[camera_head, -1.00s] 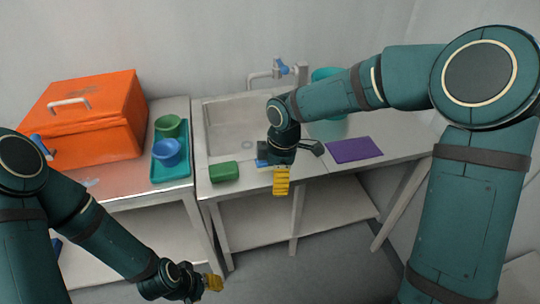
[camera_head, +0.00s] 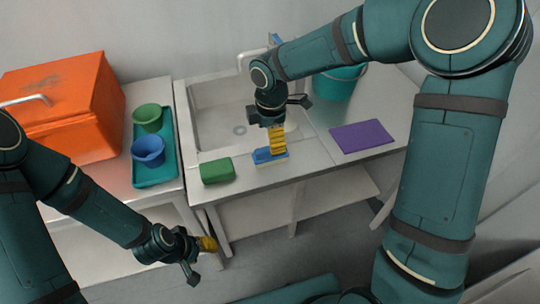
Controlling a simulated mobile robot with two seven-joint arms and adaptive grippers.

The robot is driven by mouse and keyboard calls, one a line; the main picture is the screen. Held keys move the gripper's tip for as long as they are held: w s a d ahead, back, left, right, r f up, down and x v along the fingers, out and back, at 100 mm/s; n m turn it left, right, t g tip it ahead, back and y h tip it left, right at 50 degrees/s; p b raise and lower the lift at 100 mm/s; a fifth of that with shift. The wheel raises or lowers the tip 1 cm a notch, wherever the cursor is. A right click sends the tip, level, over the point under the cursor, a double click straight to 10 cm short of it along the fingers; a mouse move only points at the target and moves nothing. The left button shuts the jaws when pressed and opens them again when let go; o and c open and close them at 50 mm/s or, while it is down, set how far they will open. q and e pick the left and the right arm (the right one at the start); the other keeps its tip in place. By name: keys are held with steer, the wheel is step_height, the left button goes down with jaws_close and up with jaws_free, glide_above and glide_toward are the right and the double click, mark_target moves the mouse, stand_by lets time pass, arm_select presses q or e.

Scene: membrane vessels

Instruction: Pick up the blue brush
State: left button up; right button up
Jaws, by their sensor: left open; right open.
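The blue brush (camera_head: 263,156) lies on the counter's front strip, just in front of the sink basin. My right gripper (camera_head: 278,148) points down at it from above, with its yellow fingers at the brush and partly covering it. The fingers are open; whether they touch the brush I cannot tell. My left gripper (camera_head: 208,244) is open and empty, low in front of the counters and well away from the brush.
A green block (camera_head: 217,170) lies left of the brush. A purple mat (camera_head: 361,136) lies to the right, with a teal bucket (camera_head: 338,84) behind it. The sink (camera_head: 212,120) is behind. A teal tray (camera_head: 168,170) with green and blue cups and an orange box (camera_head: 70,105) stand left.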

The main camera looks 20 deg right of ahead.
mark_target(270, 155)
step_height(270, 155, down, 2)
steer(key=shift+f, duration=0.15)
steer(key=f, duration=0.1)
steer(key=f+b, duration=0.1)
steer(key=f, duration=0.1)
steer(key=f+b, duration=0.1)
steer(key=f, duration=0.1)
steer(key=shift+s+a+f, duration=0.1)
steer(key=shift+s+a, duration=0.05)
steer(key=shift+s, duration=0.1)
steer(key=c, duration=1.3)
